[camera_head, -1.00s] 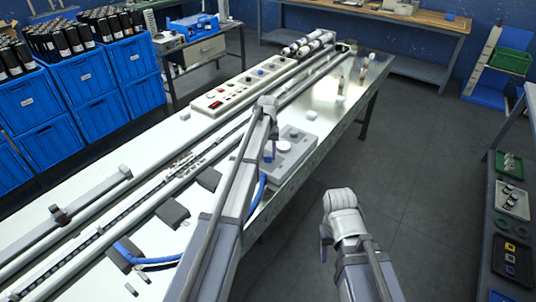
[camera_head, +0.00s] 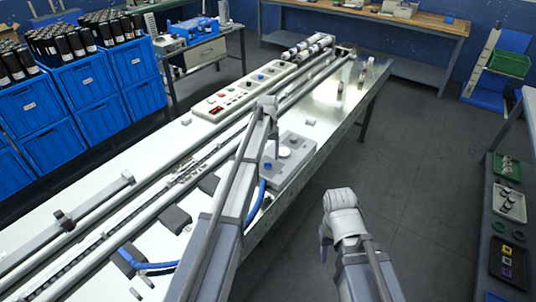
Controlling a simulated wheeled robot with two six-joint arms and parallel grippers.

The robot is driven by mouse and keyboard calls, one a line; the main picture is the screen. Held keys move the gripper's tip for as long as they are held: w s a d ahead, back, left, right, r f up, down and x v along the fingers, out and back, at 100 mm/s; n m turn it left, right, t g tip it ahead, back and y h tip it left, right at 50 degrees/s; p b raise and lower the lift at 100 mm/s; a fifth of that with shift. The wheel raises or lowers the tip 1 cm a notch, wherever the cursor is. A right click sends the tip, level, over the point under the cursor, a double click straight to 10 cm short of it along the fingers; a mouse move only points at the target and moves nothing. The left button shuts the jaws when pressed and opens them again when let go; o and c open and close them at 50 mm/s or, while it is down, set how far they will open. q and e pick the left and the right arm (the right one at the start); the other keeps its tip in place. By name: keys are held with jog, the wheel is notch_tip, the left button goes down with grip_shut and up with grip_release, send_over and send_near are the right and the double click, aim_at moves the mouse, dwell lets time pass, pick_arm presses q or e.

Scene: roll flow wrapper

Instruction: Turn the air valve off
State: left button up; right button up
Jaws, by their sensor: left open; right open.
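A grey box (camera_head: 289,169) sits at the table's right edge, with a blue knob (camera_head: 267,166) and a pale round disc (camera_head: 285,152) on its top. The knob may be the air valve; its setting is too small to read. A blue hose (camera_head: 257,200) runs beside the box, partly behind my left arm. My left gripper (camera_head: 274,150) is open and empty, pointing down, just above the knob in the picture; I see no contact. My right gripper (camera_head: 324,245) is open and empty over the floor, right of the table.
A long machine table (camera_head: 330,110) with rails runs diagonally. A control panel (camera_head: 243,92) with buttons lies behind my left arm. Blue crates (camera_head: 90,95) of black rolls stand at left. A shelf (camera_head: 495,215) is at right. The floor between is clear.

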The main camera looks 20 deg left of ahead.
aim_at(268, 162)
pick_arm(q)
notch_tip(268, 162, up, 4)
jog(key=p, duration=0.3)
jog(key=shift+r, duration=0.25)
jog(key=shift+f, duration=0.1)
jog(key=s+d+m, duration=0.2)
jog(key=s+d, duration=0.3)
jog(key=s, duration=0.7)
jog(key=s+d+m, duration=0.2)
jog(key=s+d, duration=0.4)
jog(key=s, duration=0.6)
jog(key=s+d+m+y, duration=0.1)
jog(key=s+d, duration=0.4)
jog(key=s, duration=0.7)
jog(key=shift+s+d+m, duration=0.2)
jog(key=shift+d+m, duration=0.15)
jog(key=shift+m, duration=0.15)
jog(key=shift+c, duration=0.2)
